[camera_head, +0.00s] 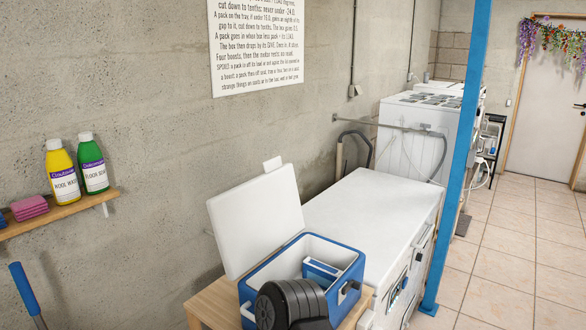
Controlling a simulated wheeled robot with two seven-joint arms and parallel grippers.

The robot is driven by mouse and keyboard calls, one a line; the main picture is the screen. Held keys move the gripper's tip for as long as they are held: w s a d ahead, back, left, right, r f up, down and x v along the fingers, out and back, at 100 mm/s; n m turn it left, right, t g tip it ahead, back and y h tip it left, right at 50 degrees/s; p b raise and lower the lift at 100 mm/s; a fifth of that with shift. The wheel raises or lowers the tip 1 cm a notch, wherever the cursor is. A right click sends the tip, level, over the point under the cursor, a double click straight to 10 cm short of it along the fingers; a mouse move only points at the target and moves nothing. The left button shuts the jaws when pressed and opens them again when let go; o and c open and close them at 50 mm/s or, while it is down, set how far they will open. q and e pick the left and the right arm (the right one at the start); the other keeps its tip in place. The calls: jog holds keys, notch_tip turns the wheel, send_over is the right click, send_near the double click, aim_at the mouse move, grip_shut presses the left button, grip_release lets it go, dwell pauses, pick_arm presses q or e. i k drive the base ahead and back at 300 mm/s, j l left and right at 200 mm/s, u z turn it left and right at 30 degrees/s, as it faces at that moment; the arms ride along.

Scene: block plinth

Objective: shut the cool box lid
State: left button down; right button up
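The cool box (345,290) is blue with a white inner wall and stands on a wooden surface at the bottom centre. Its white lid (257,220) is open, standing up and leaning back towards the wall, with a small white tab at its top edge. A blue and white pack (320,268) shows inside the box. A black ribbed rounded part covers the box's near front corner; I cannot tell for sure whether it is part of my arm. No gripper fingers are visible.
A long white chest or counter (370,205) stands right behind the box. A blue post (462,150) rises to its right. A wooden shelf (70,212) with yellow (63,175) and green (92,165) bottles is on the left wall. The tiled floor at right is clear.

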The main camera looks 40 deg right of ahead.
aim_at(251, 220)
jog(key=i+j+z, duration=0.15)
jog(key=z, duration=0.3)
jog(key=i+j+z, duration=0.15)
jog(key=j+z, duration=0.25)
jog(key=i+j+z, duration=0.1)
jog(key=j+z, duration=0.15)
jog(key=z, duration=0.2)
jog(key=j+z, duration=0.3)
jog(key=z, duration=0.15)
jog(key=j+z, duration=0.45)
jog(key=l, duration=0.1)
